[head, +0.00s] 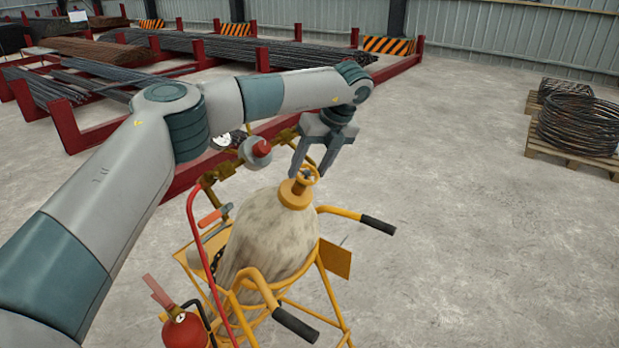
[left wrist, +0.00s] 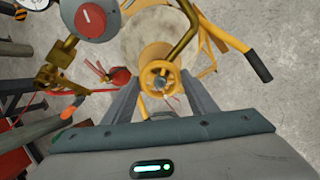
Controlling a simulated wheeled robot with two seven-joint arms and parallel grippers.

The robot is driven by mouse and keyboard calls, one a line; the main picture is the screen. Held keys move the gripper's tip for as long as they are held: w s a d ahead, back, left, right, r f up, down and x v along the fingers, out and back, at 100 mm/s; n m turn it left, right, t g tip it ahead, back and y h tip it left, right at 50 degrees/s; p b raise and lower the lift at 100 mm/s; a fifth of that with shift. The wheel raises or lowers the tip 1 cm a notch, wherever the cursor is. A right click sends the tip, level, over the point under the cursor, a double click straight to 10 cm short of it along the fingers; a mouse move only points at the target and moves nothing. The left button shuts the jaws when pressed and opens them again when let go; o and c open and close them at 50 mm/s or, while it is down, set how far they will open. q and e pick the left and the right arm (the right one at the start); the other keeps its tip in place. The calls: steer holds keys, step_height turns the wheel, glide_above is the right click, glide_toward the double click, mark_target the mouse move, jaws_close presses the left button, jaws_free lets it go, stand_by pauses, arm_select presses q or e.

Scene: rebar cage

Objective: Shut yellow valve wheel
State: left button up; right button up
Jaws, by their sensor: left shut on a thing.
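The yellow valve wheel (head: 311,171) sits on top of a tall, stained pale cylinder (head: 268,235) in a yellow cart. In the left wrist view the wheel (left wrist: 160,77) shows its spokes and hub from above. My left gripper (head: 307,170) reaches down from above, with one finger on each side of the wheel. In the left wrist view my left gripper (left wrist: 158,84) has its fingers at the left and right of the rim, shut on the wheel. The far parts of the fingertips are partly hidden. My right gripper is not in view.
A regulator with a red knob (head: 262,147) and brass fittings stand close left of the wheel. The yellow cart has black-gripped handles (head: 378,225). A red extinguisher (head: 185,330) and a red hose are at the cart's left.

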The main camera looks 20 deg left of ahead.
arm_select(q)
steer(key=m+b, duration=0.2)
steer(key=shift+f+m, duration=0.15)
steer(key=shift+m, duration=0.25)
steer(key=m+b, duration=0.1)
steer(key=m, duration=0.1)
steer(key=shift+w+m, duration=0.1)
steer(key=shift+m, duration=0.3)
steer(key=m+b, duration=0.1)
steer(key=m, duration=0.2)
steer(key=shift+d+m+y, duration=0.1)
steer(key=shift+m+y, duration=0.2)
steer(key=m, duration=0.3)
steer(key=shift+m, duration=0.3)
steer(key=m, duration=0.4)
steer(key=shift+r, duration=0.2)
steer(key=m+p, duration=0.1)
steer(key=m, duration=0.5)
steer(key=shift+d+y, duration=0.1)
steer(key=shift+y, duration=0.2)
steer(key=m, duration=0.4)
steer(key=shift+m+t+p, duration=0.3)
steer(key=shift+p, duration=0.05)
steer(key=shift+s+m+p, duration=0.2)
steer(key=shift+m+p, duration=0.2)
steer(key=shift+m, duration=1.9)
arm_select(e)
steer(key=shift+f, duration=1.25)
